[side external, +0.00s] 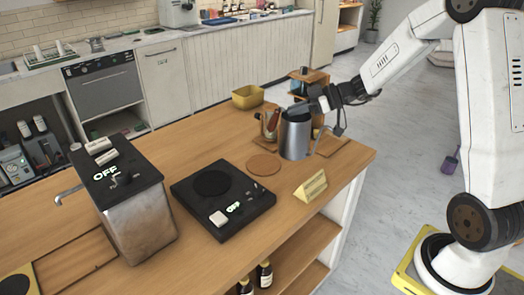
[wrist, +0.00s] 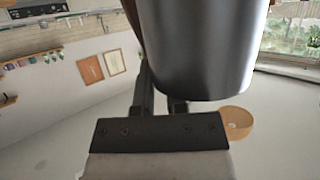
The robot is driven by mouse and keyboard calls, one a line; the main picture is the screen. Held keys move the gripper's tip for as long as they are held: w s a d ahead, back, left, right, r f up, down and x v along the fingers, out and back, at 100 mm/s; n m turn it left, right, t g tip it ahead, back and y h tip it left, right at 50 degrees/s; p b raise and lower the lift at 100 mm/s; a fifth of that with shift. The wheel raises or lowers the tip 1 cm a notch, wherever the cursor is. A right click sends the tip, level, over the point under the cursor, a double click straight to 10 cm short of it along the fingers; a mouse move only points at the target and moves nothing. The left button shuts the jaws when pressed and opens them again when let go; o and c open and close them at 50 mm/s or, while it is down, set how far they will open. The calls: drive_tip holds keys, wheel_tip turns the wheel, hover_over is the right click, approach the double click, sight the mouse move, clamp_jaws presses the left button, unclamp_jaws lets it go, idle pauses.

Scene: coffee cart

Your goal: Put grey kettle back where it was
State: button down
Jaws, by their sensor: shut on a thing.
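The grey kettle (side external: 296,136) is a metal pitcher with a thin curved spout pointing right. It is upright at the right part of the wooden counter, and I cannot tell whether its base touches the surface. My gripper (side external: 318,103) is at the kettle's upper right side and is shut on it. In the wrist view the kettle's grey body (wrist: 202,50) fills the top middle, just beyond my gripper (wrist: 160,105). The kettle's handle is mostly hidden by my gripper.
A round coaster (side external: 263,164) lies left of the kettle. A black scale-like plate marked OFF (side external: 222,200) and a metal machine (side external: 135,205) stand further left. A yellow sign (side external: 311,187) is in front. A wooden stand (side external: 309,80) and yellow bin (side external: 248,97) are behind.

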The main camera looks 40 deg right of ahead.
drive_tip(key=w+d+f, duration=0.2)
drive_tip(key=w+f, duration=0.7)
drive_tip(key=w, duration=0.4)
drive_tip(key=shift+w, duration=0.2)
drive_tip(key=shift+d+f, duration=0.1)
drive_tip(key=shift+f, duration=0.1)
drive_tip(key=shift+w+f, duration=0.15)
drive_tip(key=shift+f, duration=0.75)
drive_tip(key=shift+w+f, duration=0.1)
drive_tip(key=shift+f, duration=0.75)
drive_tip(key=shift+f, duration=0.1)
drive_tip(key=c, duration=0.7)
unclamp_jaws()
drive_tip(key=shift+o, duration=0.2)
